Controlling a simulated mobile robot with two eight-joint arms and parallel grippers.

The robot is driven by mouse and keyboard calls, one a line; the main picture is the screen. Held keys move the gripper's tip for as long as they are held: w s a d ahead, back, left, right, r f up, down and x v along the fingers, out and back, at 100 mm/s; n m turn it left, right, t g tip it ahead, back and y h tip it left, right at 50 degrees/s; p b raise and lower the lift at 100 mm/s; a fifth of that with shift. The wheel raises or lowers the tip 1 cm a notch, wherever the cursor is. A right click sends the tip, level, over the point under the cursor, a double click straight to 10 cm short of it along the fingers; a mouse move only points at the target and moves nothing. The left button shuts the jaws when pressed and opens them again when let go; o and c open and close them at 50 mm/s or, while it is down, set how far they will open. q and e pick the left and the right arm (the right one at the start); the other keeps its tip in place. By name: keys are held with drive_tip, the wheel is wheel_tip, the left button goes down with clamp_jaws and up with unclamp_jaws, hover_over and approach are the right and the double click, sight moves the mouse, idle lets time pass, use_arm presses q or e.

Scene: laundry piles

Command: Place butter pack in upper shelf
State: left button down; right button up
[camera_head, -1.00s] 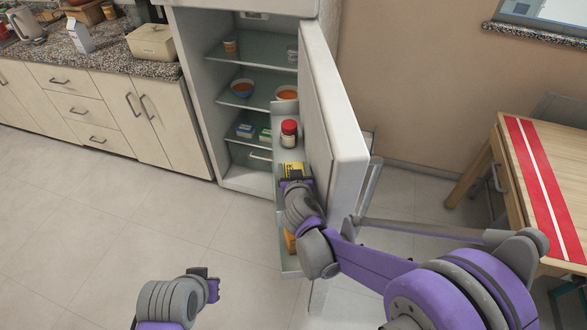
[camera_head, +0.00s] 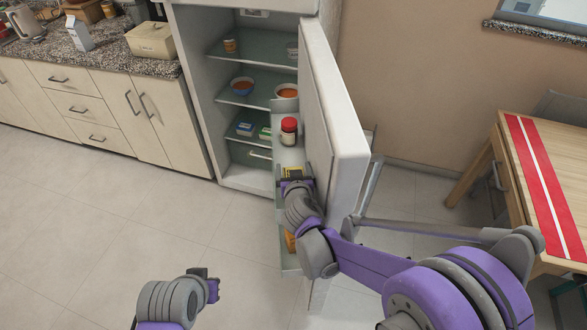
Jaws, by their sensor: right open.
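A yellow pack (camera_head: 293,170) with dark markings stands on a shelf of the open fridge door. It may be the butter pack; its label is too small to read. My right gripper (camera_head: 295,182) is open right in front of it, its fingers partly hiding the pack. I cannot tell if they touch it. A blue pack (camera_head: 245,129) and a green pack (camera_head: 265,132) lie on a lower fridge shelf. The upper fridge shelf (camera_head: 260,50) holds a small orange-brown cup (camera_head: 231,45) and a pale cup (camera_head: 292,49). My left gripper (camera_head: 209,285) hangs low over the floor, its jaws unclear.
The fridge door (camera_head: 342,120) stands open to the right of the interior. A red-lidded jar (camera_head: 289,131) stands on the door shelf above the yellow pack. Bowls (camera_head: 242,87) sit on the middle shelf. A wooden table (camera_head: 515,190) is at right. The floor at left is clear.

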drive_tip(key=shift+s+r+p, duration=0.3)
drive_tip(key=shift+s+r, duration=0.2)
drive_tip(key=shift+r, duration=0.35)
drive_tip(key=v, duration=1.1)
drive_tip(key=shift+p, duration=0.35)
